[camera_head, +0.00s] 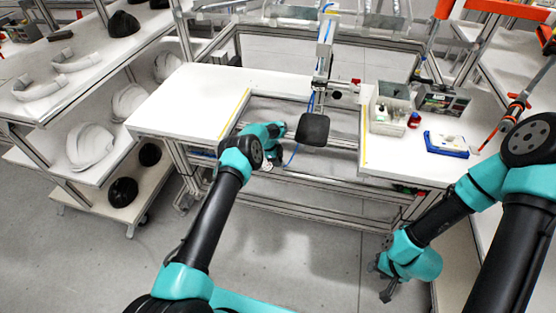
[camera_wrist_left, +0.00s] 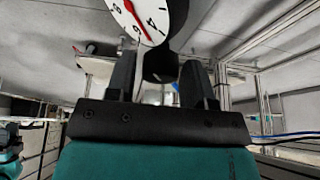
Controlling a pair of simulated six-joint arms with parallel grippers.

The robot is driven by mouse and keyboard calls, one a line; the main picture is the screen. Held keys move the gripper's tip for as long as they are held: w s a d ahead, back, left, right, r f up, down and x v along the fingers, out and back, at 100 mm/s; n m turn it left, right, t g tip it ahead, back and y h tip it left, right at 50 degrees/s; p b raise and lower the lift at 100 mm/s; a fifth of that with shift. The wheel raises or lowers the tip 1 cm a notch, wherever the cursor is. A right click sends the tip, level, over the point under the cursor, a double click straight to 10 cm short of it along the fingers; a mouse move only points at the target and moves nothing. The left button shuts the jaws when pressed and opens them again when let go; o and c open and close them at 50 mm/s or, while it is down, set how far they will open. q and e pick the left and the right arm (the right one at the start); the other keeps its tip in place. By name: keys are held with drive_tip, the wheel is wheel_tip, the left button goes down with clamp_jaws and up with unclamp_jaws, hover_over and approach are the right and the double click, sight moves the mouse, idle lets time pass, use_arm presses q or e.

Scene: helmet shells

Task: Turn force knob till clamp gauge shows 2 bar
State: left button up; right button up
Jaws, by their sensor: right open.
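In the left wrist view the white gauge dial (camera_wrist_left: 140,16) is cut off by the top edge. The digits 8, 6 and 4 show upside down. The red needle passes beside the 6, on the side of the 4. A dark knob (camera_wrist_left: 160,65) shows below the dial, between the spread fingers of my left gripper (camera_wrist_left: 158,84). I cannot tell whether the fingers touch it. In the head view my left wrist (camera_head: 272,150) is beneath the workbench's middle gap, its fingers not clear. My right gripper (camera_head: 384,284) is open and empty, low at the right.
A black pad (camera_head: 312,129) on a vertical post stands over the gap in the white workbench (camera_head: 190,100). A grey bin (camera_head: 392,108) and a blue-white tray (camera_head: 446,145) are on the right side. Shelves with white helmet shells (camera_head: 90,147) stand left. The floor in front is clear.

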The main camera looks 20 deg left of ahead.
use_arm(q)
drive_tip(key=c, duration=0.6)
drive_tip(key=shift+c, duration=0.2)
drive_tip(key=shift+n, duration=0.5)
drive_tip(key=n+t, duration=0.1)
drive_tip(key=n, duration=0.3)
drive_tip(key=shift+s+t+y, duration=0.1)
drive_tip(key=shift+t+y, duration=0.3)
drive_tip(key=shift+d+n+t+y, duration=0.1)
drive_tip(key=shift+n+t+y, duration=0.45)
drive_tip(key=shift+n, duration=1.35)
drive_tip(key=shift+n+t+y, duration=0.25)
drive_tip(key=shift+n+y, duration=0.1)
drive_tip(key=shift+n, duration=0.75)
drive_tip(key=o, duration=0.9)
drive_tip(key=shift+r, duration=0.1)
